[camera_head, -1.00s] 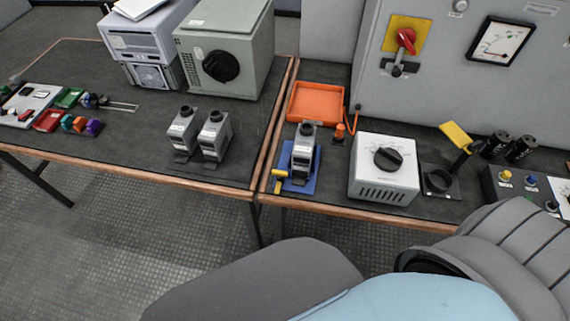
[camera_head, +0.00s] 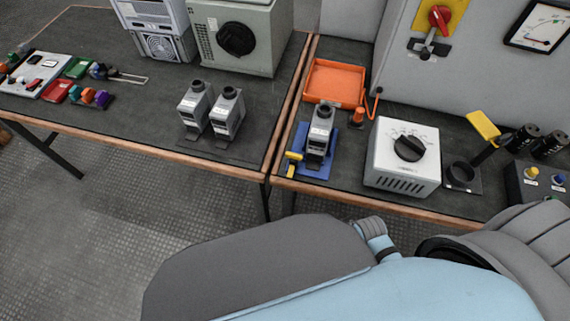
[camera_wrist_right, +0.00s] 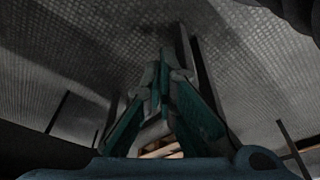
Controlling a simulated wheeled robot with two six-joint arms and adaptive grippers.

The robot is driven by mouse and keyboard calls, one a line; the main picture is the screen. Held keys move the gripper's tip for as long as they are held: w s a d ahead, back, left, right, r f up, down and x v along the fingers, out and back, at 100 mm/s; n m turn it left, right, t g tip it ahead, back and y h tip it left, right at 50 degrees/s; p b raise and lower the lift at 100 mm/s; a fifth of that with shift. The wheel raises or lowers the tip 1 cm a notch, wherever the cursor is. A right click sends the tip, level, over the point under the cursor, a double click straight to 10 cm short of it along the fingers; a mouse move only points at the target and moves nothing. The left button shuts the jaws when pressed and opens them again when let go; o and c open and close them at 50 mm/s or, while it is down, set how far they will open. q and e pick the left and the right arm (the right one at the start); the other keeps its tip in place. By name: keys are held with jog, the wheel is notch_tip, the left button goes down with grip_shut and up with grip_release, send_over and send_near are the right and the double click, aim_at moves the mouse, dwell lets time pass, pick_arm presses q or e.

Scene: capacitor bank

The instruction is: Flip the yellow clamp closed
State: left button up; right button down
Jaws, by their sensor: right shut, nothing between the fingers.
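A yellow flap (camera_head: 483,125) stands tilted up on a thin arm beside a black ring holder (camera_head: 462,176) on the right table. A small yellow lever (camera_head: 293,160) sits at the left front of a blue base (camera_head: 316,172), which holds a grey block (camera_head: 320,135). I cannot tell from the picture alone which is the clamp. My right gripper (camera_wrist_right: 163,62) shows in the right wrist view, shut and empty, with the floor beyond it. It is away from both yellow parts. My left gripper is not in view.
A white box with a black dial (camera_head: 404,158) stands between the two yellow parts. An orange tray (camera_head: 334,82) lies behind the blue base. Black cylinders (camera_head: 536,142) and a control box (camera_head: 535,184) are at the right. My arm links fill the lower foreground.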

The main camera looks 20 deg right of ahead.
jog(key=w+a+r+n+t+y+b, duration=0.1)
jog(key=w+a+r+n, duration=0.15)
jog(key=r, duration=0.45)
jog(key=w+a+r+n+y, duration=0.15)
jog(key=w+r, duration=0.25)
jog(key=r, duration=0.4)
jog(key=n+y, duration=0.3)
jog(key=n, duration=0.1)
send_near(292, 165)
jog(key=shift+h, duration=0.25)
jog(key=a, duration=0.1)
jog(key=s+a+f, duration=0.2)
jog(key=shift+a, duration=0.1)
jog(key=w+r, duration=0.1)
jog(key=w+a+r+n+y, duration=0.1)
jog(key=w+r+n, duration=0.1)
jog(key=r, duration=0.1)
jog(key=shift+w+a+r+y, duration=0.1)
jog(key=shift+w+a+y, duration=0.15)
jog(key=shift+a+y, duration=0.05)
